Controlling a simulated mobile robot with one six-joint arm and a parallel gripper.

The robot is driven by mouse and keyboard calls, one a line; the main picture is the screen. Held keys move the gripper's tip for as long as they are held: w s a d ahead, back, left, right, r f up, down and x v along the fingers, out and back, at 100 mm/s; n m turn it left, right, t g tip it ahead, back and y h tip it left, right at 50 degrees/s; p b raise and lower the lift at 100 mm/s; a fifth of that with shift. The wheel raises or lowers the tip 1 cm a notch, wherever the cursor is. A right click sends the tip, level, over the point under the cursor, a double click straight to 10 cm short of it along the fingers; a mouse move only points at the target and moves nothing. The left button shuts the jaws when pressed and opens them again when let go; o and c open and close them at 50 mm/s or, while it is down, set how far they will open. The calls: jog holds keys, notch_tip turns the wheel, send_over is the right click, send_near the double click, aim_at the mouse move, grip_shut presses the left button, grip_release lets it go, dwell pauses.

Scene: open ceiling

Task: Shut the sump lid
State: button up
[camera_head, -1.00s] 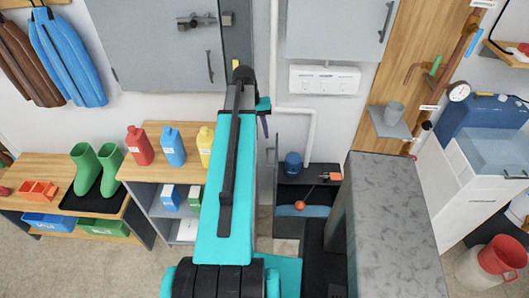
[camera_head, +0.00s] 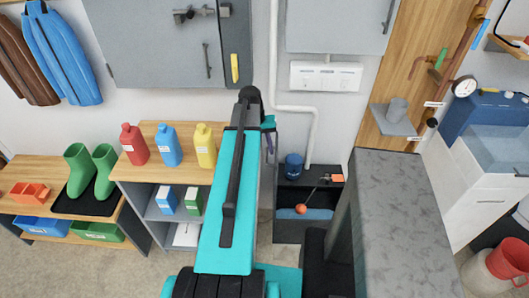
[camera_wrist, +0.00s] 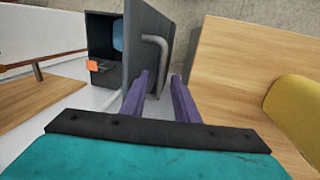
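The sump (camera_head: 288,232) is a dark open box against the wall, with blue water and an orange ball float (camera_head: 301,209) inside. It also shows in the wrist view (camera_wrist: 92,40). The sump lid (camera_wrist: 145,22) is a grey panel standing open at the box's side, with a bent grey bar handle (camera_wrist: 164,48). In the head view my arm hides most of the lid. The fingertips are close to the lid's handle; contact cannot be told. The gripper is mostly hidden in the head view (camera_head: 269,140).
A wooden-topped shelf (camera_head: 150,180) with red, blue and yellow bottles stands left of my arm. A grey counter (camera_head: 395,205) stands right of the sump. A white pipe (camera_head: 312,135) runs down the wall behind it. A blue canister (camera_head: 293,166) stands at the sump's back.

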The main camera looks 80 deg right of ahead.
jog(key=shift+f, duration=0.25)
grip_shut()
dwell(0.3)
